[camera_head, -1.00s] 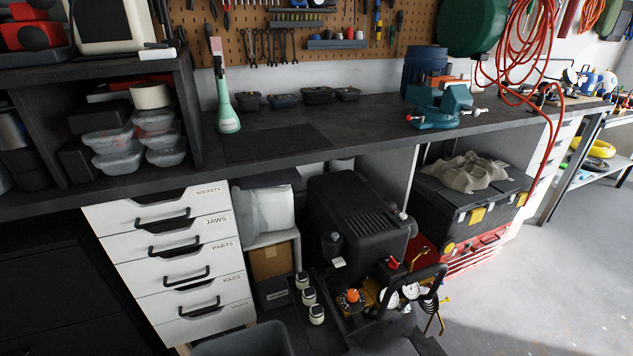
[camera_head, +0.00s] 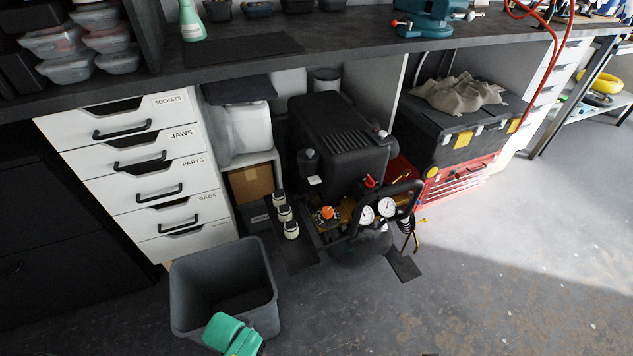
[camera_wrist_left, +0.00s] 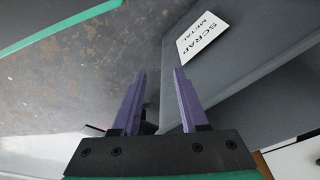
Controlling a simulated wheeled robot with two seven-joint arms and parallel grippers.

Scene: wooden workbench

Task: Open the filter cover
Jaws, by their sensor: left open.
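The air compressor (camera_head: 335,140) stands on the floor under the bench, with a large black ribbed housing. A small black cylindrical part (camera_head: 308,160) sits at its left side; I cannot tell whether this is the filter cover. An orange knob (camera_head: 326,213), a red valve (camera_head: 370,181) and two white gauges (camera_head: 376,211) are at its front. My left gripper (camera_wrist_left: 159,71) is open and empty in the left wrist view, its purple fingers beside a grey bin wall. A green part of my arm shows at the bottom of the head view, left of and apart from the compressor. My right gripper is not in view.
A grey bin (camera_head: 185,300) stands left of the compressor; its label (camera_wrist_left: 202,37) reads "SCRAP METAL". Three small jars (camera_head: 284,215) stand on a dark strip. White drawers (camera_head: 140,165) are at the left, a black toolbox (camera_head: 450,130) at the right. Floor at front right is clear.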

